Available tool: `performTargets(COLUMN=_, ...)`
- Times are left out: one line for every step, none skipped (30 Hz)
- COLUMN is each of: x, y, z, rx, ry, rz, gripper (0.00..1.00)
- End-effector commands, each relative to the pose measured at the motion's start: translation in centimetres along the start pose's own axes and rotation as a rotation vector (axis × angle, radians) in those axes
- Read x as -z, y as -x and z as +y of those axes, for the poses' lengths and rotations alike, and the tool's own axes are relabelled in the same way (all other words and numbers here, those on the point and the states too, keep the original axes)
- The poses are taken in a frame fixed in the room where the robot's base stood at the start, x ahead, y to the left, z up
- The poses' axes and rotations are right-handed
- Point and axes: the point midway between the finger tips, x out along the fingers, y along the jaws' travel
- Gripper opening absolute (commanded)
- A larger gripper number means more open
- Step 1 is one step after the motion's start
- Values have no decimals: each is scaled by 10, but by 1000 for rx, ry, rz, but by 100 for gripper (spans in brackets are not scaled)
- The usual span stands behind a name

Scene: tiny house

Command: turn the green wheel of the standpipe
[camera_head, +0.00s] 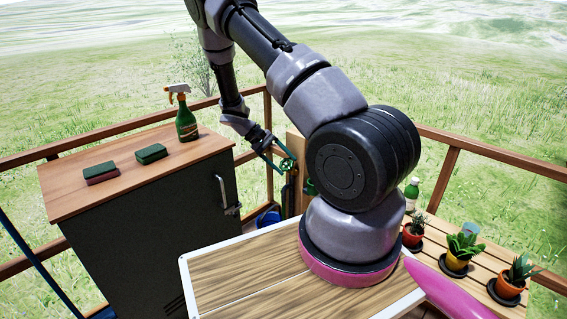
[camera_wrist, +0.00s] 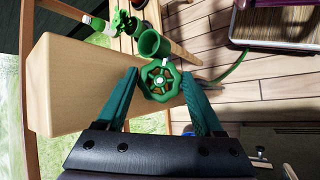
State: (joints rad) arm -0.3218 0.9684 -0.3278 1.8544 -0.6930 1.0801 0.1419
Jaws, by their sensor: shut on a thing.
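The green wheel (camera_wrist: 160,80) of the standpipe is a small lobed handwheel with a pale centre. It faces the wrist camera. My gripper (camera_wrist: 158,76) has one teal finger on each side of the wheel, and the fingertips are shut on its rim. The green standpipe pipe (camera_wrist: 152,43) shows just beyond the wheel, beside a square wooden post (camera_wrist: 75,85). In the head view the green wheel (camera_head: 287,165) is small, at the end of my gripper (camera_head: 279,152). My arm hides part of the area to its right.
A dark cabinet (camera_head: 150,225) with a wooden top stands left of the standpipe. It bears a green spray bottle (camera_head: 186,122) and two sponges (camera_head: 151,154). Potted plants (camera_head: 465,247) stand on a slatted bench at right. A green hose (camera_wrist: 232,66) runs near the plank floor. Wooden railings enclose the deck.

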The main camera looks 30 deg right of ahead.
Motion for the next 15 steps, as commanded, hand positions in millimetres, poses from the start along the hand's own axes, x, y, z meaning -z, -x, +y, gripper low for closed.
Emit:
performTargets(x=1, y=1, z=0, rx=1, ry=0, rz=3, gripper=14)
performTargets(x=1, y=1, z=0, rx=1, ry=0, rz=3, gripper=14)
performTargets(x=1, y=1, z=0, rx=1, ry=0, rz=3, gripper=80)
performTargets(x=1, y=1, z=0, rx=1, ry=0, rz=3, gripper=92)
performTargets(x=1, y=1, z=0, rx=1, ry=0, rz=3, gripper=99)
performTargets(x=1, y=1, z=0, rx=1, ry=0, rz=2, gripper=99)
performTargets(x=1, y=1, z=0, rx=0, ry=-1, rz=2, gripper=99)
performTargets(x=1, y=0, z=0, rx=0, ry=-1, rz=2, gripper=99)
performTargets(x=1, y=0, z=1, rx=0, ry=-1, rz=2, gripper=99)
performTargets(x=1, y=0, z=1, rx=0, ry=-2, rz=2, gripper=99)
performTargets(x=1, y=0, z=1, rx=0, ry=-2, rz=2, gripper=99)
performTargets(x=0, y=0, z=1, rx=0, ry=-2, rz=1, gripper=99)
performTargets(x=1, y=0, z=2, rx=-1, ry=-2, rz=1, gripper=99)
performTargets(x=0, y=0, z=2, rx=-1, ry=-2, rz=1, gripper=99)
performTargets(x=0, y=0, z=2, rx=0, ry=-3, rz=1, gripper=99)
